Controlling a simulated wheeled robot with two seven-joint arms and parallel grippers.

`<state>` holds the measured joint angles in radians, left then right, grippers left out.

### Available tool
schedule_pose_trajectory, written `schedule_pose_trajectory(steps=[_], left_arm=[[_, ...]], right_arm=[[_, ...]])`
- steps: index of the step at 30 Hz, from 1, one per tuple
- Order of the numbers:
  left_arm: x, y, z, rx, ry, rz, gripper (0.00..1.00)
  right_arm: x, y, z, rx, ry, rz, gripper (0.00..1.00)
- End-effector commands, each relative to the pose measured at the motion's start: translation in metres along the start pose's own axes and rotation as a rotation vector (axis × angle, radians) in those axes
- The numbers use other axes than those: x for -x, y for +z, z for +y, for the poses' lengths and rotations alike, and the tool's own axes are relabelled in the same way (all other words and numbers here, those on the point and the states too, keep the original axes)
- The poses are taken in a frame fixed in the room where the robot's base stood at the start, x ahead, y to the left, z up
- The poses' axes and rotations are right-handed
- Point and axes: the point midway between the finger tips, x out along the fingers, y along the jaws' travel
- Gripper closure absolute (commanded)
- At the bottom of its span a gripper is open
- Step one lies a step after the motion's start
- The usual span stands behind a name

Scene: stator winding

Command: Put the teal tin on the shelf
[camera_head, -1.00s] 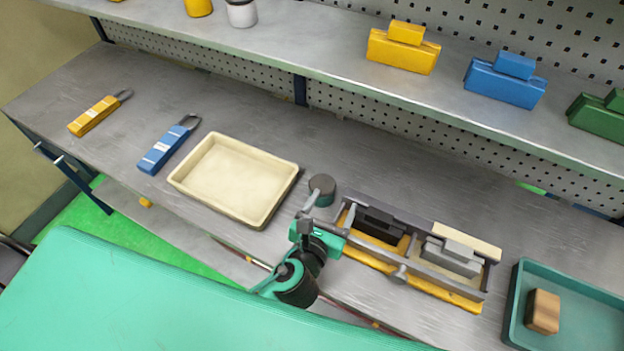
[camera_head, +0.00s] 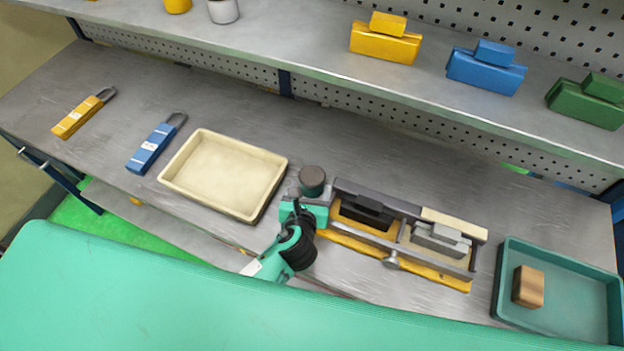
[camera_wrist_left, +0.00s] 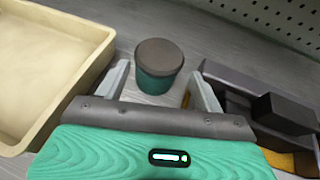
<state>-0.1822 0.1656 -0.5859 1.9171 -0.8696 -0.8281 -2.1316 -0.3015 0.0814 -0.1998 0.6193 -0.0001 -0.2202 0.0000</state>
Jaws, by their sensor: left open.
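The teal tin (camera_head: 312,180) with a dark grey lid stands upright on the bench, between the cream tray and the yellow-based fixture. It also shows in the left wrist view (camera_wrist_left: 159,68). My left gripper (camera_head: 306,198) is just in front of the tin. In the left wrist view its fingers (camera_wrist_left: 156,92) are open, one on each side of the tin's near side; I cannot tell whether they touch it. The grey shelf (camera_head: 280,45) runs above the back of the bench. My right gripper is not in view.
The cream tray (camera_head: 182,190) lies left of the tin and the fixture (camera_head: 440,284) close to its right. A teal tray (camera_head: 500,290) holds a brown block (camera_head: 528,286). Yellow (camera_head: 385,43), blue (camera_head: 485,70) and green (camera_head: 585,104) blocks stand on the shelf, with gaps between them.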

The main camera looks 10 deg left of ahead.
Motion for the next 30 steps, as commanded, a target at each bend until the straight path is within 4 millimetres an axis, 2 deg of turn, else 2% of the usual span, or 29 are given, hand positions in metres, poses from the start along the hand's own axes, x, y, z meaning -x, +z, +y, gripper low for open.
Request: schedule_pose_trajectory(steps=[4, 9, 18, 19, 24, 26, 30], left_arm=[[-0.020, 0.005, 0.001, 0.001, 0.003, 0.001, 0.31], [-0.040, 0.003, 0.002, -0.001, 0.001, 0.000, 0.31], [-0.045, 0.002, 0.001, 0.000, 0.000, 0.000, 0.31], [-0.045, 0.002, 0.001, 0.000, 0.000, 0.000, 0.33], [-0.045, 0.002, 0.002, 0.000, 0.000, 0.000, 0.67], [-0.045, 0.003, 0.001, 0.000, 0.000, -0.002, 0.76], [-0.045, 0.003, 0.001, 0.000, 0.000, -0.001, 0.76]], right_arm=[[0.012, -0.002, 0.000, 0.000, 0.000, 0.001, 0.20], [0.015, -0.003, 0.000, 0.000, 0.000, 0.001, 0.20], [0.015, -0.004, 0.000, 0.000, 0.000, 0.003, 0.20], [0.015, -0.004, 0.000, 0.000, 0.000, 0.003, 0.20], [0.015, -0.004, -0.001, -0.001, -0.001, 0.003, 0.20], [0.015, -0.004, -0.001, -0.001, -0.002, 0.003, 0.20], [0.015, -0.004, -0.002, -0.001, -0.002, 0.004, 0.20]])
